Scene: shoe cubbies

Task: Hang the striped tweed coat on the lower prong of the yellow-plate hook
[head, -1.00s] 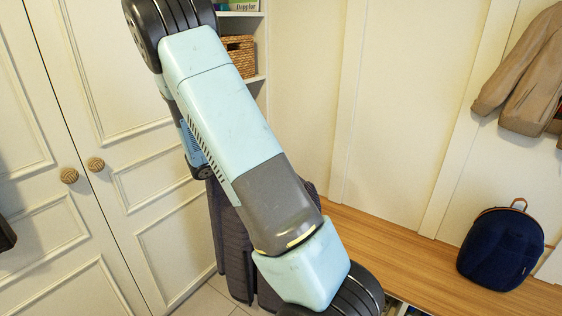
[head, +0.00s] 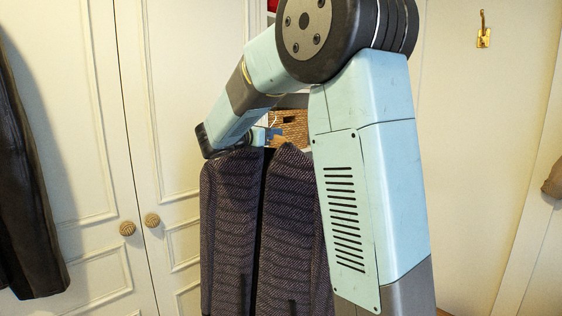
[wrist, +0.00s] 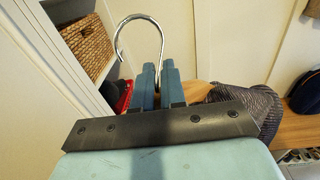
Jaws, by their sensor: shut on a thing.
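The striped tweed coat (head: 228,225), dark purple-grey, hangs upright left of centre in the head view. Its right side is partly hidden behind my arm. Part of it shows at the right in the wrist view (wrist: 255,98). My gripper (wrist: 157,84) is shut on its hanger, whose wooden part (wrist: 197,91) shows beside the fingers and whose metal hook (wrist: 136,22) rises above them. In the head view my gripper (head: 266,134) is small, at the coat's top. The yellow-plate hook (head: 483,38) is on the cream wall at upper right, apart from the coat; its prong details are small.
White panelled doors with round knobs (head: 127,228) stand at left. A dark garment (head: 22,190) hangs at the left edge. A wicker basket (head: 290,128) sits on a shelf behind the coat. The wall around the hook is clear. A dark backpack (wrist: 305,92) shows at right.

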